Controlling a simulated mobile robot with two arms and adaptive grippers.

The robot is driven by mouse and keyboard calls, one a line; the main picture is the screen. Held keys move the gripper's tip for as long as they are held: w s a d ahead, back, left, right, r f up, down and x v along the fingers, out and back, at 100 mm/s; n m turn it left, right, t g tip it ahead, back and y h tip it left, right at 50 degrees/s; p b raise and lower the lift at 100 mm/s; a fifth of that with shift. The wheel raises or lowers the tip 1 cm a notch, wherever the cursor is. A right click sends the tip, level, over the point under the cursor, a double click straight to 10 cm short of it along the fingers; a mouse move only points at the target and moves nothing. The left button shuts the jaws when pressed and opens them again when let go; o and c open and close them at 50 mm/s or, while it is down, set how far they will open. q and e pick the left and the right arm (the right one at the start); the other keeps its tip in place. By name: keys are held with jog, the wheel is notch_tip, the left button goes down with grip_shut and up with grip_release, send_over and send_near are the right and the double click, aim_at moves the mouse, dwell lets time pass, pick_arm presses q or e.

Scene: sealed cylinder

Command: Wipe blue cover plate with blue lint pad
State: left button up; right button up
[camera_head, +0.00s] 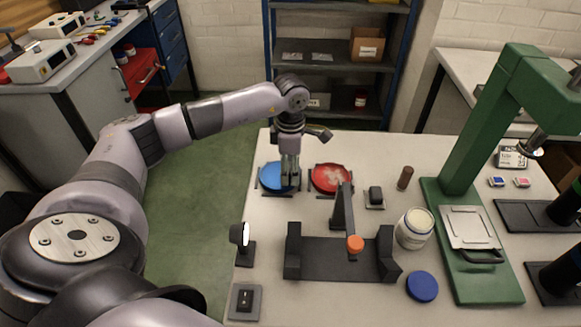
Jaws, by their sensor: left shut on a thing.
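The blue cover plate (270,177) is a round blue disc in a dark holder on the table's far left part. My left gripper (290,182) points down over the plate's right side. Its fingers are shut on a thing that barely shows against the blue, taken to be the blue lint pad. The fingers hide part of the plate, and I cannot tell whether the held thing touches it. My right gripper is not in view.
A red plate (325,176) with whitish smears sits just right of the blue one. A black fixture (338,258) with an orange-tipped lever, a white jar (414,228), a blue disc (422,287) and a green press (468,180) stand nearby.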

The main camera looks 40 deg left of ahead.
pick_arm(q)
jog(key=shift+w+d+r+p, duration=0.2)
jog(key=shift+r+p, duration=0.05)
jog(key=shift+r, duration=0.2)
jog(key=shift+w+d+r+p, duration=0.2)
jog(key=shift+r+p, duration=0.05)
jog(key=shift+r, duration=0.2)
jog(key=r, duration=0.1)
jog(key=r+p, duration=0.2)
jog(key=shift+s+a+r, duration=0.15)
jog(key=shift+s+a, duration=0.15)
jog(key=shift+w+d+r+p, duration=0.15)
jog(key=shift+r+p, duration=0.25)
jog(key=shift+r, duration=0.3)
jog(key=shift+r+p, duration=0.45)
jog(key=shift+r, duration=0.35)
